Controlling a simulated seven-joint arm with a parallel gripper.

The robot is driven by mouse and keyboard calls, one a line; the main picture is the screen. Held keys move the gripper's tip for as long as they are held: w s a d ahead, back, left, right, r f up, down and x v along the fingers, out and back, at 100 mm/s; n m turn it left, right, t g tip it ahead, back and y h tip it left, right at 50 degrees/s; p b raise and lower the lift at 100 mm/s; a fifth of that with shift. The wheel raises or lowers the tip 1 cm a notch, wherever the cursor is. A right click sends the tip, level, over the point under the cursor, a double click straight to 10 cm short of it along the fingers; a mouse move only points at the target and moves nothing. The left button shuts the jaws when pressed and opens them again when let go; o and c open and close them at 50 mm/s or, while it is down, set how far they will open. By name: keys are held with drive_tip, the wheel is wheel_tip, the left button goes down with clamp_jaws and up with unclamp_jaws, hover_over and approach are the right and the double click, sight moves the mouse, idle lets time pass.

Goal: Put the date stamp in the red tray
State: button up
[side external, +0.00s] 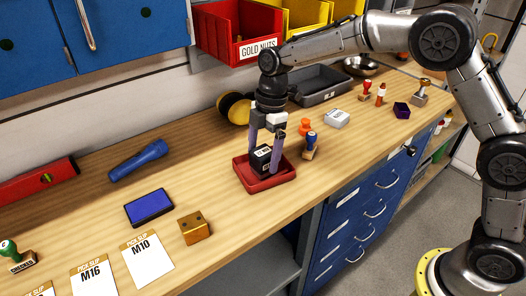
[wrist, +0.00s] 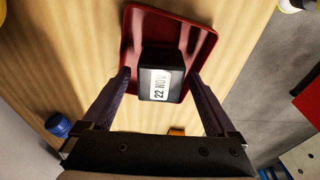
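The date stamp (wrist: 162,75) is a black block with a white label reading "22 NOV". It sits inside the red tray (wrist: 199,45), close to the tray's near edge in the wrist view. In the side external view the stamp (side external: 261,160) stands in the red tray (side external: 268,184) on the bench. My gripper (side external: 266,158) points down over the tray, its purple fingers on either side of the stamp. In the wrist view my gripper (wrist: 159,74) is open, with narrow gaps between fingertips and stamp. The stamp's underside is hidden.
A blue-handled stamp (side external: 310,146) stands just right of the tray. A grey tray (side external: 320,86) and a white box (side external: 337,118) lie behind. A blue ink pad (side external: 149,207), brass block (side external: 194,228) and flashlight (side external: 138,160) lie left. Red bin (side external: 232,32) hangs above.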

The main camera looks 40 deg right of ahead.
sight(269, 148)
drive_tip(key=shift+r, duration=0.1)
wheel_tip(269, 148, up, 11)
drive_tip(key=d, duration=0.2)
drive_tip(key=s+d+r+m+t, duration=0.2)
drive_tip(key=s+d+r+m, duration=0.35)
drive_tip(key=s, duration=0.35)
drive_tip(key=s+d+f+m+t+h, duration=0.1)
drive_tip(key=s+d+f+m, duration=0.2)
drive_tip(key=s+m, duration=0.3)
drive_tip(key=s+d+f+m+t, duration=0.2)
drive_tip(key=s+m, duration=0.4)
drive_tip(key=s, duration=0.9)
drive_tip(key=shift+s+d+f+t+h, duration=0.2)
drive_tip(key=shift+d+f+t+h, duration=0.15)
drive_tip(key=shift+d+f, duration=0.5)
